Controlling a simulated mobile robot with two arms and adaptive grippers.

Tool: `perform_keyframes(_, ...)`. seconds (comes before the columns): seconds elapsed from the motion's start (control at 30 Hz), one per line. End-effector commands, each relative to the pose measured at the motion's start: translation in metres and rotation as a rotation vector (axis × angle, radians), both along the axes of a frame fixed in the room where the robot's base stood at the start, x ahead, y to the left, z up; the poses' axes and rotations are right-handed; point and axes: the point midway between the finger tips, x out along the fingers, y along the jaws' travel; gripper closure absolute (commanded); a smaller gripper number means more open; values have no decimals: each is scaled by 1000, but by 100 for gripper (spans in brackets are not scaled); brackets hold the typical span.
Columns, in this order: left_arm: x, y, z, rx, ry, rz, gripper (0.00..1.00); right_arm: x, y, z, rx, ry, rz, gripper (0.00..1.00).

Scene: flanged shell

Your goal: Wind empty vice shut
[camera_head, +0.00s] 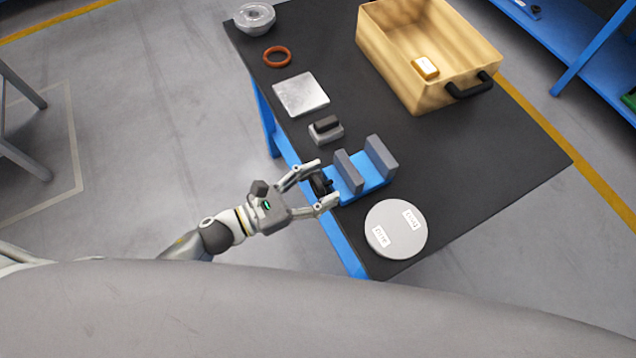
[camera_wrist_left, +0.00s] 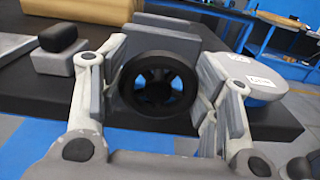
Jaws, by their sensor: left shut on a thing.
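The vice (camera_head: 361,177) has a blue base and two upright grey jaws, and it stands near the table's front left edge. The gap between its jaws is open and empty. Its black handwheel (camera_wrist_left: 158,84) faces my left wrist camera. My left gripper (camera_head: 327,187) is shut on the handwheel, with one finger on each side of the rim. In the left wrist view the fingers (camera_wrist_left: 158,95) flank the wheel, and the grey jaws show behind it. My right gripper is in neither view.
On the black table (camera_head: 470,180) a round grey disc with labels (camera_head: 396,228) lies close to the vice. A grey block with a black top (camera_head: 326,130), a metal plate (camera_head: 301,94), an orange ring (camera_head: 277,57), a flanged part (camera_head: 255,17) and a wooden crate (camera_head: 400,80) holding a yellow block stand farther back.

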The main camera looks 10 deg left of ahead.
Motion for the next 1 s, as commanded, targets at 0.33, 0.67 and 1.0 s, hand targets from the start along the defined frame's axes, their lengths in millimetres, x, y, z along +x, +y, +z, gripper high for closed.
perform_keyframes(0.33,2,1,0,-146,199,1,66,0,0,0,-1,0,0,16)
perform_keyframes(0.67,3,2,0,-268,366,0,66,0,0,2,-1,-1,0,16)
perform_keyframes(1.0,3,2,0,-320,437,0,66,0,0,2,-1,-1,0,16)
